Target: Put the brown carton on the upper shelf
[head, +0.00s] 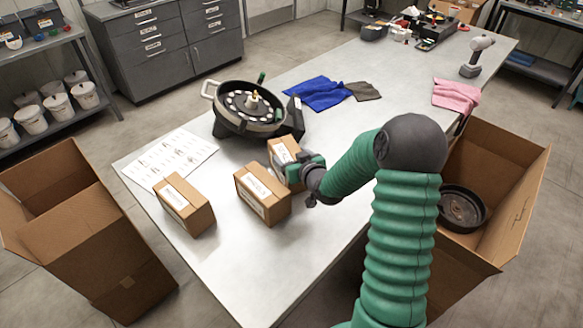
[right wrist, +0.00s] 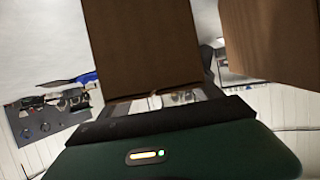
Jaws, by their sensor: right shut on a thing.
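My right gripper (head: 297,170) is shut on a small brown carton (head: 281,151) with a white label, over the table behind another carton. Whether the held carton touches the table cannot be told. In the right wrist view the held carton (right wrist: 145,50) rises from the jaws, and another carton (right wrist: 275,40) shows at the right. Two more labelled brown cartons stand on the table, one in the middle (head: 262,193) and one to the left (head: 184,203). A grey rack at the far left has an upper shelf (head: 38,44) with small items on it. My left gripper is not in view.
The table (head: 235,255) also bears a round seed meter (head: 248,107), a printed sheet (head: 168,158), blue cloth (head: 316,92) and pink cloth (head: 455,94). Open boxes stand at left (head: 95,240) and right (head: 515,190). White buckets (head: 58,105) fill the rack's lower shelf.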

